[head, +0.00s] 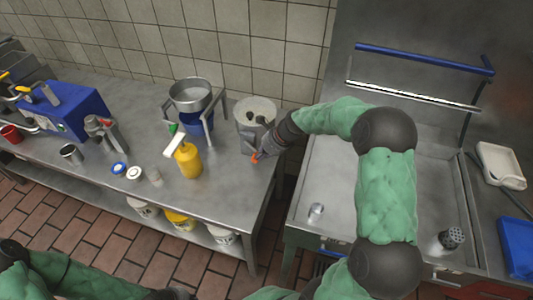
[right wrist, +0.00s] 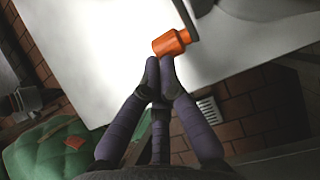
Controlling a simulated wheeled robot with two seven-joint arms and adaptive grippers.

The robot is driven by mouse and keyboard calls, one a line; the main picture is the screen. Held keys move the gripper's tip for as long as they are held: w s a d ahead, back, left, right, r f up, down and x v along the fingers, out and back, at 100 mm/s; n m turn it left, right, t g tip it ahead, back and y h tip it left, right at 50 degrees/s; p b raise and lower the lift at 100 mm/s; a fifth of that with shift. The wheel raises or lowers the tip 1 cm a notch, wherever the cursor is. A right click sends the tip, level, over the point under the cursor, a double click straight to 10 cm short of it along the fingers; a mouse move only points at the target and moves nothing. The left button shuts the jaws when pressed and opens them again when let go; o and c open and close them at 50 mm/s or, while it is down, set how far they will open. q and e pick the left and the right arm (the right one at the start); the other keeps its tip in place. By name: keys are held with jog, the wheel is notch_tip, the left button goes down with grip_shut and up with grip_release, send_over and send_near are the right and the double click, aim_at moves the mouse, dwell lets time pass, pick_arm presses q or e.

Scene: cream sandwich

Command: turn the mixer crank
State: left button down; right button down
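The mixer (head: 256,106) is a pale grey drum at the right end of the steel counter, with a dark part on top. Its orange crank knob (head: 256,156) shows low at its front, and in the right wrist view (right wrist: 171,43) on a grey crank arm. My right gripper (head: 270,148) is at the knob. In the right wrist view its fingertips (right wrist: 160,68) are closed together just below the knob, with the knob beyond the tips rather than between them. Contact is hard to tell. My left arm crosses the bottom left of the head view; its gripper is out of frame.
On the counter (head: 105,190) stand a yellow bottle (head: 188,161), a metal bowl on a stand (head: 190,95), a blue machine (head: 65,110) and small cups. A steel sink unit (head: 330,190) is on the right. The counter's front edge near the mixer is clear.

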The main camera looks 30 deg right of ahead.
jog(key=shift+w+a+f, duration=0.15)
jog(key=shift+f, duration=0.1)
dwell(0.4)
jog(key=shift+f+p, duration=0.2)
jog(key=shift+p, duration=0.2)
jog(key=shift+f, duration=0.1)
